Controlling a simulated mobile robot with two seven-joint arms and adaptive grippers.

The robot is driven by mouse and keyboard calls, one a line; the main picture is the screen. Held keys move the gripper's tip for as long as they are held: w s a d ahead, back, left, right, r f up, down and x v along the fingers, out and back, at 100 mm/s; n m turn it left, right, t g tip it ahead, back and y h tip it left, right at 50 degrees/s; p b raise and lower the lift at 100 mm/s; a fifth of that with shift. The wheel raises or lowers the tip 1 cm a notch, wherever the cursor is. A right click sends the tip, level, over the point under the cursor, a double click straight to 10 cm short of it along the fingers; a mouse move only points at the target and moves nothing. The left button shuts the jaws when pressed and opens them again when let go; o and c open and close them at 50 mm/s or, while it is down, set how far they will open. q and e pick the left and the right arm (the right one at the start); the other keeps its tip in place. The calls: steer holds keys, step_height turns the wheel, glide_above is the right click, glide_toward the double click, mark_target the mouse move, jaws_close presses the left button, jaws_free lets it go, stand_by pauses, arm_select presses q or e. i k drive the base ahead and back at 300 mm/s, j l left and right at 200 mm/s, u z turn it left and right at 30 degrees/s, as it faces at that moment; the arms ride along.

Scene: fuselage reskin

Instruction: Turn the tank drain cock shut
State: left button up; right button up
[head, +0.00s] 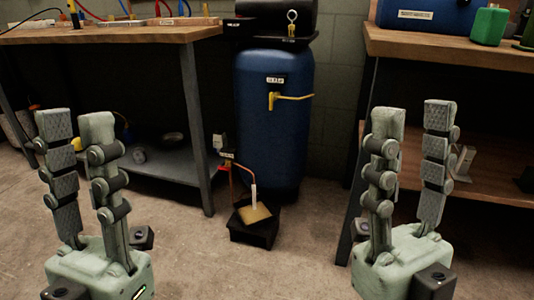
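The blue tank (262,138) stands upright between two workbenches, with a label near its top. My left gripper (76,118) is in the left foreground, fingers spread apart and empty. My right gripper (412,112) is in the right foreground, also spread and empty. Both point upward in the picture and are well apart from the tank and the lever.
A left workbench (120,35) and a right workbench (460,48) flank the tank. A black box (254,232) with a yellowish top stands on the floor before the tank, with a copper tube (244,170) above it. The concrete floor between my grippers is otherwise clear.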

mark_target(225, 169)
steer(key=i+l+z, duration=0.1)
steer(key=i+z, duration=0.15)
steer(key=i, duration=0.35)
steer(key=i+z, duration=0.25)
steer(key=i, duration=0.35)
